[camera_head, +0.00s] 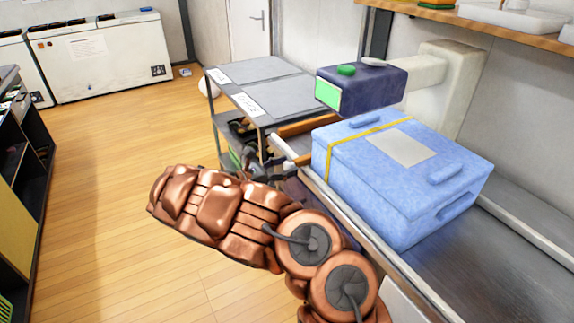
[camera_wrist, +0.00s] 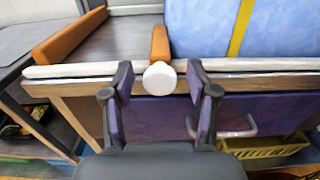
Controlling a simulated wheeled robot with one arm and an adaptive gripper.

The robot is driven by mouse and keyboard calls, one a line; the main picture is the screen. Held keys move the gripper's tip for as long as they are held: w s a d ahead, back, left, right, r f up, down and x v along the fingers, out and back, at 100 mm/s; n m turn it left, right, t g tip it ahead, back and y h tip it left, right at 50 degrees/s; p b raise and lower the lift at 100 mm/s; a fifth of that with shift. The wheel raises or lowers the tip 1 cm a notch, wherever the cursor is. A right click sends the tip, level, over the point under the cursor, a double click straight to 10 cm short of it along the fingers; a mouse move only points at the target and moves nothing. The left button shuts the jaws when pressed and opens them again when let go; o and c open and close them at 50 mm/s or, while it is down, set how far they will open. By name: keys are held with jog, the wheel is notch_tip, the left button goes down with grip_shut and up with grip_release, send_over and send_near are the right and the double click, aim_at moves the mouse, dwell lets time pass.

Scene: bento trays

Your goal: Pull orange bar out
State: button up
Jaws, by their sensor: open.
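An orange bar (camera_wrist: 160,45) lies on the counter in the wrist view and points toward me. A round white end or knob (camera_wrist: 160,77) sits at its near end, over the counter's front edge. My gripper (camera_wrist: 159,84) is open, with one finger on each side of the white knob and visible gaps on both sides. A second orange bar (camera_wrist: 72,36) lies at the left edge of the counter. In the head view an orange bar (camera_head: 306,126) shows beside the blue box, and my gripper (camera_head: 258,168) is at the counter's edge, partly hidden by my arm.
A blue lidded box (camera_head: 400,170) with a yellow strap stands on the counter right of the bar. A dark purple device (camera_head: 360,88) with a green screen overhangs behind it. A grey cart (camera_head: 262,88) stands to the left. The wooden floor (camera_head: 120,130) is clear.

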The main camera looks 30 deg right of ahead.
jog(key=shift+d, duration=0.3)
jog(key=shift+c, duration=0.4)
grip_shut()
